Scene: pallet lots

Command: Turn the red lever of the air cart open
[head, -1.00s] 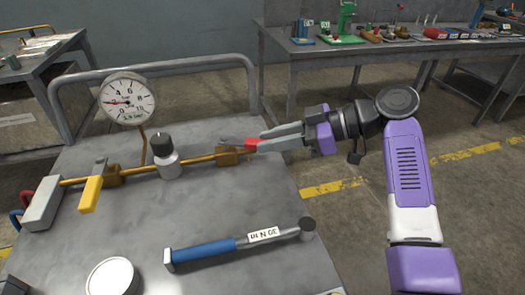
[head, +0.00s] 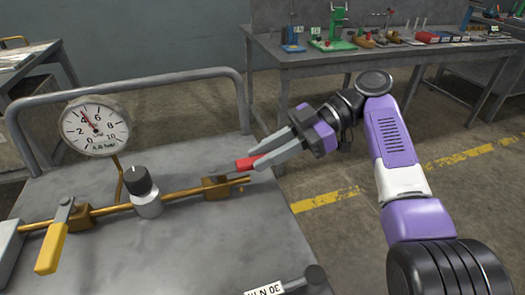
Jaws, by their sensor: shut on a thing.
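The red lever (head: 247,163) sits on the brass valve (head: 216,187) at the right end of the cart's brass pipe (head: 182,195). It points right, roughly along the pipe and angled slightly away from it. My gripper (head: 263,153) comes in from the right and is shut on the red lever; the fingers hide part of it. The air cart (head: 190,250) has a round pressure gauge (head: 95,125) at the back left, its needle near 4. A yellow lever (head: 51,248) stands on the pipe's left part.
A grey-and-black fitting (head: 143,190) stands mid-pipe. A labelled tool (head: 265,291) lies at the cart's front, mostly cut off. The cart's rail (head: 160,80) runs along the back. A bench (head: 350,55) with several items stands behind. Floor right of the cart is clear.

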